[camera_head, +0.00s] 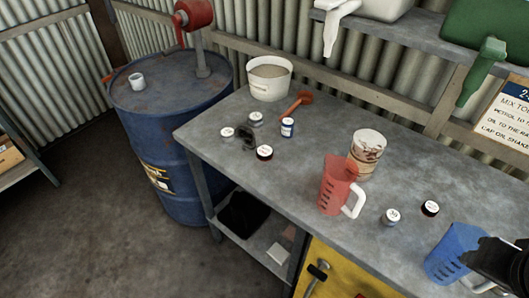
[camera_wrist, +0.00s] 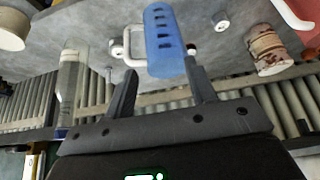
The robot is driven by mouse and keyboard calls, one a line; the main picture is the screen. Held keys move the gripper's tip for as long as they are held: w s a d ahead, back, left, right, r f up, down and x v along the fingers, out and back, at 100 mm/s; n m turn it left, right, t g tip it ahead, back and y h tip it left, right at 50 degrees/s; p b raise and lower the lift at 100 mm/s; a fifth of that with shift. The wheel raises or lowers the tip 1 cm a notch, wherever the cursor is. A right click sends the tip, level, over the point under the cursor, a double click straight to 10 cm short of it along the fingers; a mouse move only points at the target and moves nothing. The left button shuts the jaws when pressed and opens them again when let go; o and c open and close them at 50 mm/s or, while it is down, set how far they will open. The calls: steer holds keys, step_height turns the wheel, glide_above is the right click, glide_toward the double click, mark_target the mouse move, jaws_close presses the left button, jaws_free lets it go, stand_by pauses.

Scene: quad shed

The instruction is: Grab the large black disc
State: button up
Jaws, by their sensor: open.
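One (camera_head: 264,153) is toward the left, near several small jars. The other (camera_head: 430,208) is at the right, behind the blue jug. I cannot tell surely which is the large one. My gripper (camera_wrist: 160,88) is open, with its two dark fingers apart in the wrist view. The blue measuring jug (camera_wrist: 165,42) shows just beyond the fingertips; I cannot tell if they touch. In the head view, part of my dark gripper shows at the right edge, overlapping the jug's right side.
The blue jug (camera_head: 447,254) stands near the bench front. A white tub (camera_head: 268,80) is at the back left. A blue drum (camera_head: 170,110) stands left of the bench.

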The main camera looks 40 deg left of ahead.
steer(key=shift+o, duration=0.6)
steer(key=o, duration=0.4)
